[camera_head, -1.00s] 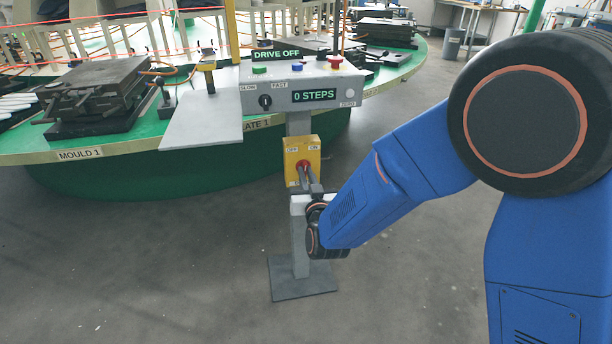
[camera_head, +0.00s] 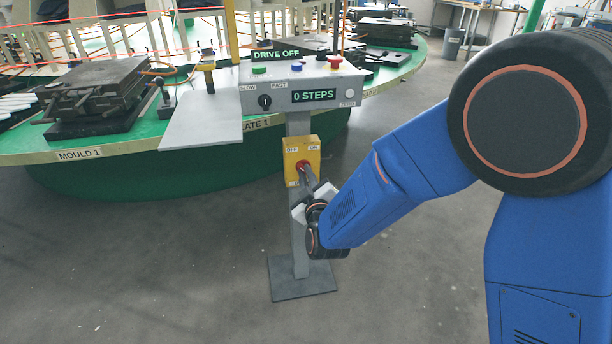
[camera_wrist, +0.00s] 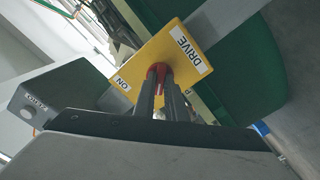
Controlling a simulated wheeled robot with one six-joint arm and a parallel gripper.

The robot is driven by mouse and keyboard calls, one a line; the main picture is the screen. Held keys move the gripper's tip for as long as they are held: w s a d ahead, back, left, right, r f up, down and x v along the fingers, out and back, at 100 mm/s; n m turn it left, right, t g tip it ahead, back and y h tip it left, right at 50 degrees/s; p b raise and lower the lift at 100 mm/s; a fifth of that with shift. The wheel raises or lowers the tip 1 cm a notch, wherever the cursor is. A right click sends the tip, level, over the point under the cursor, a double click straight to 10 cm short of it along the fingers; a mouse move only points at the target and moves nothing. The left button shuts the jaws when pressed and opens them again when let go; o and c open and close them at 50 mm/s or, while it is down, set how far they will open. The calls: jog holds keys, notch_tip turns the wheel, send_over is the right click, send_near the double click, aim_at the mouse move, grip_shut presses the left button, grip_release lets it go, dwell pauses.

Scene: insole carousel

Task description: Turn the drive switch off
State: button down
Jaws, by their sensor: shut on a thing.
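The drive switch is a yellow box (camera_head: 309,150) on the grey post, with OFF and ON labels on its top edge and a red knob (camera_head: 302,168) on its face. The display above reads DRIVE OFF (camera_head: 276,54). My gripper (camera_head: 308,176) reaches up to the knob from the lower right, with its fingers closed on it. In the wrist view the two dark fingers (camera_wrist: 162,98) hold the red knob (camera_wrist: 158,72) in front of the yellow plate (camera_wrist: 190,45), which appears tilted. The fingers hide part of the knob, so its pointing direction is unclear.
The grey control panel (camera_head: 340,78) above carries several buttons, a selector and a display reading 0 STEPS. The green carousel (camera_head: 110,180) with moulds stands behind. The post's foot plate (camera_head: 303,286) is on the floor. Open floor lies at the left.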

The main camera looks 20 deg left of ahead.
jog(key=shift+n, duration=0.5)
jog(key=c, duration=1.8)
grip_release()
